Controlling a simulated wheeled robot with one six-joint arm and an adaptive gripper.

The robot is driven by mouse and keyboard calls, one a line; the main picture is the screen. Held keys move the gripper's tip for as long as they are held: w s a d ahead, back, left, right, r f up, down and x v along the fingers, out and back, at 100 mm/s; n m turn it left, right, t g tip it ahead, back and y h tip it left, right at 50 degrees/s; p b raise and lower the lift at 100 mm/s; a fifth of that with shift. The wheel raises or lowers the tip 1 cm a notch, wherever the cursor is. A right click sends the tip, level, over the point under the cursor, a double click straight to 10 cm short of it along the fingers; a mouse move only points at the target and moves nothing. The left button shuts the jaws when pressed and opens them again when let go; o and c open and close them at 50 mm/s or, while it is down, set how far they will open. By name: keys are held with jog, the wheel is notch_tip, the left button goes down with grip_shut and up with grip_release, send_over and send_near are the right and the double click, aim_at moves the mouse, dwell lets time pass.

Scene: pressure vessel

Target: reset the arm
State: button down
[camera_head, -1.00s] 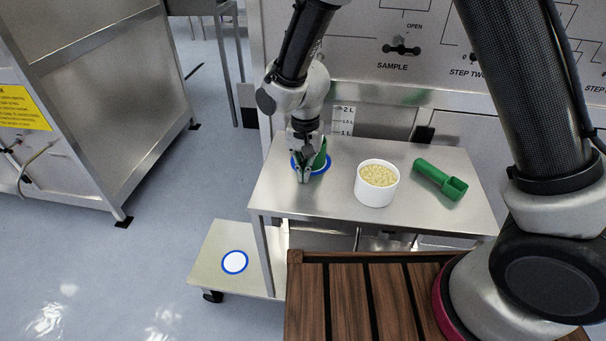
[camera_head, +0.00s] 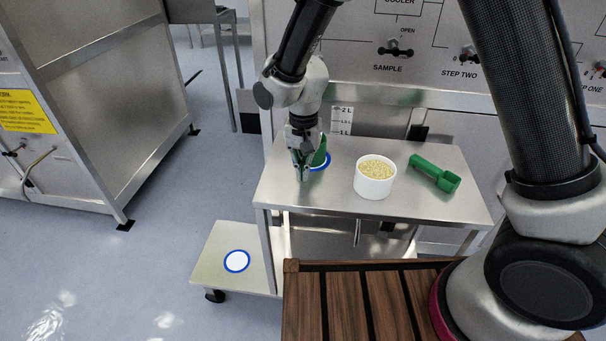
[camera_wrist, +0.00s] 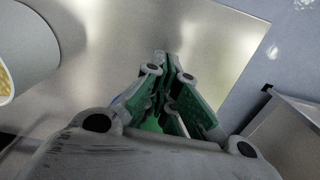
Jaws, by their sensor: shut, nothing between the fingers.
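My gripper (camera_head: 303,177) hangs downward over the left part of the small steel table (camera_head: 415,208). In the wrist view its green-and-grey fingers (camera_wrist: 165,62) meet at the tips, shut and empty, with bare steel beyond them. A green shape (camera_head: 320,153) shows just behind the fingers in the head view; I cannot tell whether it is part of the gripper or a separate thing. A blue-ringed white disc (camera_head: 320,166) on the table is partly hidden by it.
A white tub of pale granules (camera_head: 374,190) stands right of my gripper, and a green scoop (camera_head: 434,173) lies further right. A lower shelf with another blue-ringed disc (camera_head: 237,261) is at left. The panel with valve handles (camera_head: 395,50) rises behind.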

notch_tip(320, 180, up, 8)
jog(key=f, duration=0.1)
jog(key=s+d+r+t, duration=0.1)
jog(key=s+d+r, duration=0.5)
jog(key=d, duration=0.6)
jog(key=s+d+r+n+t, duration=0.1)
jog(key=s+d+r, duration=0.5)
jog(key=d, duration=0.6)
jog(key=s+d+r+n+t, duration=0.1)
jog(key=s+d+r, duration=0.5)
jog(key=d, duration=0.6)
jog(key=shift+r+t, duration=0.7)
jog(key=shift+r, duration=0.1)
